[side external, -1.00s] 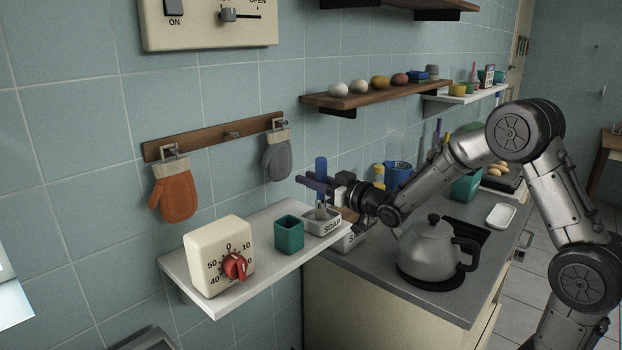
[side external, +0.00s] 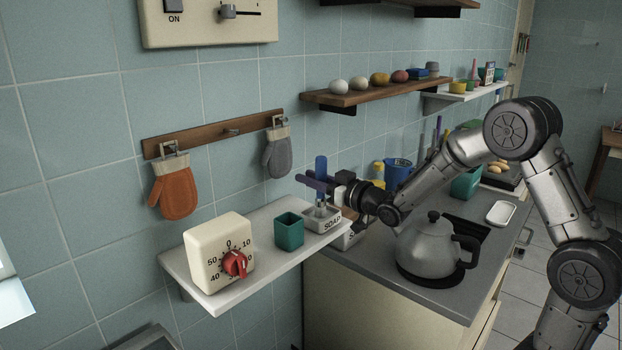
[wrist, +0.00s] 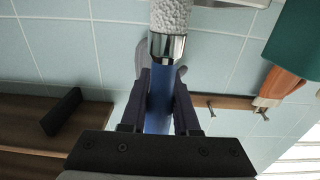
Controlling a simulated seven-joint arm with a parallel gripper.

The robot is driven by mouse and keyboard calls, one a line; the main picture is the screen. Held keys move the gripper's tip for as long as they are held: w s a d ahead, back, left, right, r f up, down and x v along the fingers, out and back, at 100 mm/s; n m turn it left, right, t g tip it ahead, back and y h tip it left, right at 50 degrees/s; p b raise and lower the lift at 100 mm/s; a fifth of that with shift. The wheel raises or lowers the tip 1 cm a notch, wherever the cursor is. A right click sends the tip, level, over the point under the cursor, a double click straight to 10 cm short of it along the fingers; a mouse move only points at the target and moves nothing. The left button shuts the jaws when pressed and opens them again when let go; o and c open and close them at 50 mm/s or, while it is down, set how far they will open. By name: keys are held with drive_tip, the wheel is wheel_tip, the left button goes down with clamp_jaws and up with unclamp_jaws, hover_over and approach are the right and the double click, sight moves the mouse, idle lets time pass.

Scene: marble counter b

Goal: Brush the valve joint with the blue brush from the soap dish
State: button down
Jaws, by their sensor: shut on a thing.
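I cannot tell whether the bristles touch the dish. My gripper (side external: 313,184) reaches in from the right and is shut on the blue handle. In the wrist view the dark fingers (wrist: 160,100) close on the blue handle of the brush (wrist: 161,112), with its silver ferrule and pale speckled bristles beyond them. I cannot make out a valve joint in either view.
A teal cup (side external: 289,232) and a cream timer with a red knob (side external: 235,263) share the shelf, left of the dish. Orange (side external: 174,190) and grey (side external: 277,157) mitts hang behind. A kettle (side external: 430,247) stands on the counter below my arm.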

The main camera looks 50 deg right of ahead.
wheel_tip(320, 180, up, 7)
idle(0.8)
idle(0.6)
